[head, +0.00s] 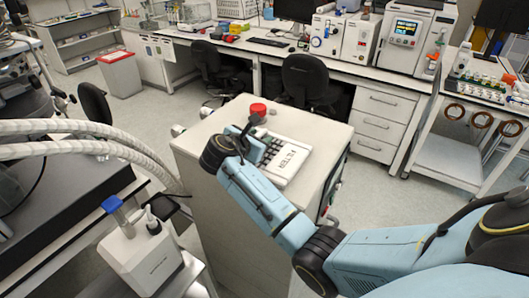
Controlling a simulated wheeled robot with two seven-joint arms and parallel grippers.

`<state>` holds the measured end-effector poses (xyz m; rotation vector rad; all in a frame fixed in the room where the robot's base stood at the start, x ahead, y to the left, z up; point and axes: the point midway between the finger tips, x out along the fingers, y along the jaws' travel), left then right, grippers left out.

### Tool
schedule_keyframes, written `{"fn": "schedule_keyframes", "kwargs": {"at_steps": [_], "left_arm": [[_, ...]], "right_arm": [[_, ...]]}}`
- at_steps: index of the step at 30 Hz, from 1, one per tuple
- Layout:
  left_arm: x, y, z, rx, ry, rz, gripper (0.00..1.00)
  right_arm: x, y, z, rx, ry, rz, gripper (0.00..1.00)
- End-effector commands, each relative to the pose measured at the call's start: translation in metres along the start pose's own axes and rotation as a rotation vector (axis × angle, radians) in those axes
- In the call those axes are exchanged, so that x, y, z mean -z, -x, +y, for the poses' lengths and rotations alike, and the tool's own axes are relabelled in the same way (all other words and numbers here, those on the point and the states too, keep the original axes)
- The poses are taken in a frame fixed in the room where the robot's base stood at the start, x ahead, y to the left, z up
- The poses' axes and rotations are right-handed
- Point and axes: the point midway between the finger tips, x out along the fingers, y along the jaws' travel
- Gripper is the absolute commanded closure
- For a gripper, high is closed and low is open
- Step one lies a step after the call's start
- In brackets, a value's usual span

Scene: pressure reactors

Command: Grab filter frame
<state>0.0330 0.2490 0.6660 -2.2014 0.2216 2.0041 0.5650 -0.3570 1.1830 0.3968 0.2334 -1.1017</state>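The filter frame (291,162) is a flat, pale frame with a dark grid and the word FILTER along its front strip. It lies on top of a white cabinet (320,143) in the middle of the head view. My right arm reaches in from the lower right. My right gripper (262,142) is at the left end of the frame, over or against its edge. The wrist and gripper body hide that end, so I cannot tell whether the fingers touch or hold it. My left gripper is not in view.
A red round knob or cap (258,109) stands on the cabinet just behind the gripper. A white device (139,255) and thick pale hoses (85,140) are at the left. Office chairs (308,80) and a long bench stand behind. Open floor lies right of the cabinet.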

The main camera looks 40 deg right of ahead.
Motion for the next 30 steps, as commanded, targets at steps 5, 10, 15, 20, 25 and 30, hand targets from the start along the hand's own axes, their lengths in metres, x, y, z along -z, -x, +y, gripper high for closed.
{"fn": "schedule_keyframes", "kwargs": {"at_steps": [5, 10, 15, 20, 25, 30], "left_arm": [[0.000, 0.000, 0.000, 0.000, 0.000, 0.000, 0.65], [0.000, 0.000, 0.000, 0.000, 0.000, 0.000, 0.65], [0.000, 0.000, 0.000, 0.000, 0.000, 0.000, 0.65], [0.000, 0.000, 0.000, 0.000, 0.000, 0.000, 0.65], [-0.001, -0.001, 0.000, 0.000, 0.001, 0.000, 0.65], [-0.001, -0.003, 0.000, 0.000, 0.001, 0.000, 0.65]], "right_arm": [[0.000, 0.000, 0.000, 0.000, 0.000, 0.000, 0.77], [0.000, 0.001, 0.000, 0.000, 0.000, 0.000, 1.00], [0.000, 0.001, 0.000, -0.001, -0.001, -0.001, 1.00], [-0.002, 0.001, 0.001, -0.001, -0.001, -0.001, 1.00], [-0.020, 0.008, 0.005, -0.003, -0.006, -0.003, 1.00], [-0.052, 0.022, 0.012, -0.004, -0.007, -0.004, 1.00]]}}
